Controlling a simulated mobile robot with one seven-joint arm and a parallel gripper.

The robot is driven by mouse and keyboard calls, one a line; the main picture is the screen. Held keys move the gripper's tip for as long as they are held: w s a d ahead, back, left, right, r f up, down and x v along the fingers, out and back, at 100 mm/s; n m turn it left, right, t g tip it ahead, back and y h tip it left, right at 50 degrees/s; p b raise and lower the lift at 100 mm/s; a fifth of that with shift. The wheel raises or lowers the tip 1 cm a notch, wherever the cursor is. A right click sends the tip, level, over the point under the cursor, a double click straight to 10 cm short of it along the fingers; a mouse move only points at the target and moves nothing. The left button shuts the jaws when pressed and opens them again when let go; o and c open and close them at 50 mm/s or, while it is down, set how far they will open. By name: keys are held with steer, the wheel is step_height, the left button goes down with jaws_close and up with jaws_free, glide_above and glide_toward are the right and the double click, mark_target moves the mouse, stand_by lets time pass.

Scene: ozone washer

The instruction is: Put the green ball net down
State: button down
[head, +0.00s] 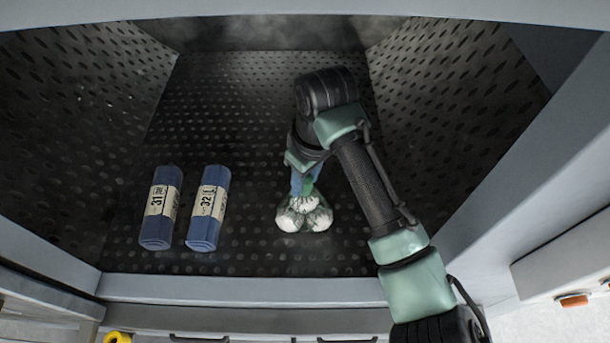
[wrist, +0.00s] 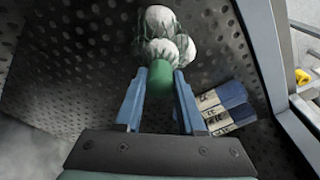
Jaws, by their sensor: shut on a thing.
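The green ball net (head: 304,214) is a green mesh bag holding several white balls. In the head view it is at the centre of the chamber, below my gripper (head: 303,182). In the wrist view the net (wrist: 163,38) has its balls beyond the fingertips, and its green neck is between the blue fingers. My gripper (wrist: 160,82) is shut on that neck. The balls appear at or close to the perforated floor; I cannot tell whether they touch it. My wrist hides the top of the net in the head view.
Two blue rolls with white labels, numbered 31 (head: 160,207) and 32 (head: 208,208), lie side by side to the left of the net. The dark perforated floor (head: 235,125) is clear behind them. The chamber's front sill (head: 240,290) is a raised grey edge, and slanted perforated walls enclose the sides.

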mark_target(312, 197)
steer(key=shift+f, duration=0.1)
steer(key=c, duration=0.5)
jaws_free()
steer(key=r+p, duration=0.3)
steer(key=r, duration=0.1)
steer(key=s+d+r+p, duration=0.1)
steer(key=r+p, duration=0.7)
steer(key=shift+s+d+r, duration=0.1)
steer(key=shift+s+d, duration=0.05)
